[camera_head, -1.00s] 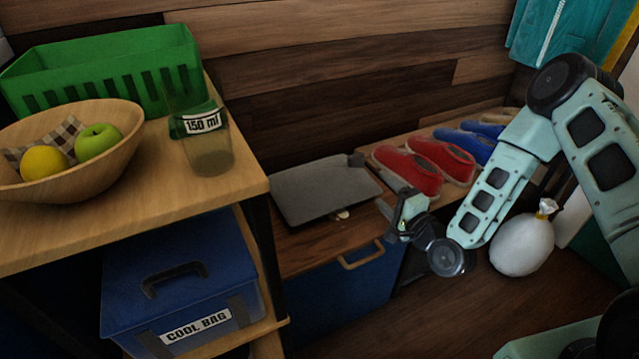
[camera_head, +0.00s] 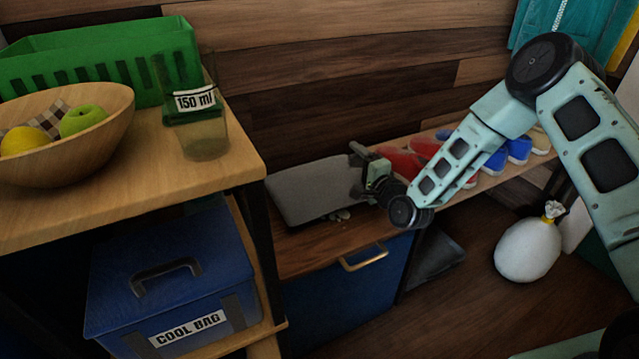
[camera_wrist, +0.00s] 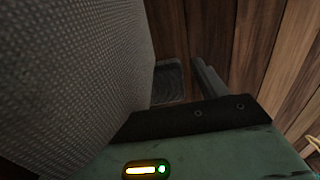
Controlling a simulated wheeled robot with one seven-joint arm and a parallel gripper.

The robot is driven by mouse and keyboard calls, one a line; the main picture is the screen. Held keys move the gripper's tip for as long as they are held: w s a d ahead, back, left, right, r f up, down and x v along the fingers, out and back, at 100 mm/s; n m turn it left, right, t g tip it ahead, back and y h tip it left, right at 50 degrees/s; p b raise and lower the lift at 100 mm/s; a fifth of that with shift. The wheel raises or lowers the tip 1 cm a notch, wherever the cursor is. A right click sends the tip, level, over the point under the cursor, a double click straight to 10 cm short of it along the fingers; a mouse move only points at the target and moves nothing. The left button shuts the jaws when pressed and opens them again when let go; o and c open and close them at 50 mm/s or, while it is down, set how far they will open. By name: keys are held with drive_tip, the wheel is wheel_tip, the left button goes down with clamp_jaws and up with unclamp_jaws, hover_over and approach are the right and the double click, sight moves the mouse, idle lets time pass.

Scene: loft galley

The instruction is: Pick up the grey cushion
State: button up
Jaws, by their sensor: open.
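My gripper (camera_head: 354,172) is open at the cushion's right edge, and the arm comes in from the right. In the wrist view the cushion's woven grey surface (camera_wrist: 75,70) fills the left side, very close. One dark finger (camera_wrist: 208,80) stands to its right; the other finger cannot be seen there. Whether the gripper touches the cushion is not clear.
Red shoes (camera_head: 402,162) and blue shoes (camera_head: 519,149) stand on the bench, partly behind my arm. At left, a shelf unit holds a fruit bowl (camera_head: 95,142), a green basket (camera_head: 120,62), a 150 ml cup (camera_head: 205,140) and a cool bag (camera_head: 165,285). A white sack (camera_head: 527,250) sits on the floor.

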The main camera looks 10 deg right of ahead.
drive_tip(key=c, duration=1.2)
drive_tip(key=shift+r, duration=0.1)
